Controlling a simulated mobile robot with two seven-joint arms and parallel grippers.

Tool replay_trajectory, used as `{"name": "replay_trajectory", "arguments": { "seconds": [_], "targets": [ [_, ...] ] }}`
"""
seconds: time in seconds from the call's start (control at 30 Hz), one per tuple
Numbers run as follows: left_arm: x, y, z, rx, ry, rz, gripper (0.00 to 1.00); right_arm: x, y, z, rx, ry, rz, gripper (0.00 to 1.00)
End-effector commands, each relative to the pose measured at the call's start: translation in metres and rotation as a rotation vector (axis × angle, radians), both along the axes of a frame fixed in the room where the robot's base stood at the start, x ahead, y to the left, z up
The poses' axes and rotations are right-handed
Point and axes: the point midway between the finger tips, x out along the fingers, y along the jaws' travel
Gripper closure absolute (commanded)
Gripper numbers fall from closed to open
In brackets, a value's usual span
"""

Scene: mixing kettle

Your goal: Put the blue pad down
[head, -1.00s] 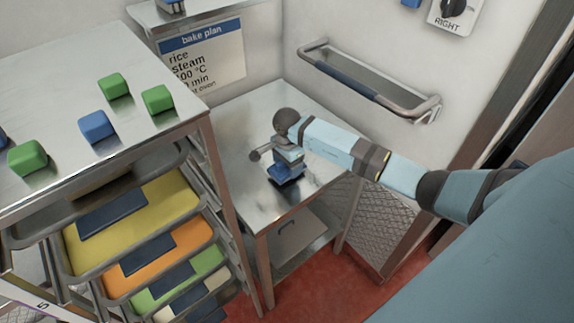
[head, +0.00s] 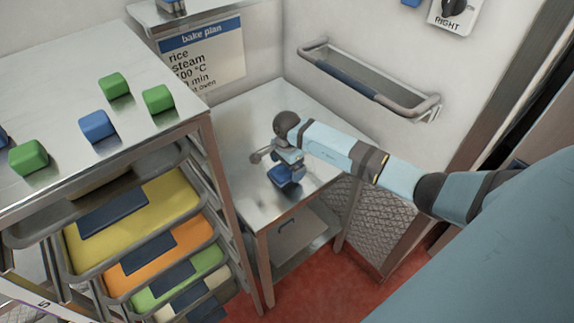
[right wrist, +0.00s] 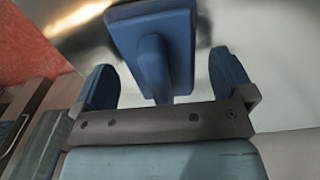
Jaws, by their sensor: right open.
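The blue pad (head: 279,176) rests on the steel side table (head: 246,186), below my right gripper (head: 291,168). In the right wrist view the blue pad (right wrist: 152,28) shows a flat plate with a raised grip on it. The two blue fingers of my right gripper (right wrist: 165,85) stand apart on either side of that grip, with gaps visible on both sides. My right gripper is open. In the head view the fingers hide part of the pad. My left gripper does not show.
A rack at left holds yellow (head: 150,215), orange and green trays. Green blocks and a blue block (head: 97,126) sit on its steel top. A wall rail (head: 345,84) runs behind my right arm. The table is bare around the pad.

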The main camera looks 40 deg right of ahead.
Motion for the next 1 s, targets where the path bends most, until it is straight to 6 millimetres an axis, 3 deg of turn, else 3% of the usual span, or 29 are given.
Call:
{"name": "replay_trajectory", "arguments": {
  "seconds": [0.5,0.7,1.0],
  "targets": [
    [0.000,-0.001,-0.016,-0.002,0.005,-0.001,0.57,0.002,-0.001,0.100,-0.002,-0.005,0.002,0.01],
    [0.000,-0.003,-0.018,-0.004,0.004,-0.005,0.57,0.001,-0.001,0.117,-0.001,-0.003,0.000,0.01],
    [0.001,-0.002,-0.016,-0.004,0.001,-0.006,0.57,0.000,0.000,0.119,-0.001,-0.001,0.000,0.01]
  ]
}}
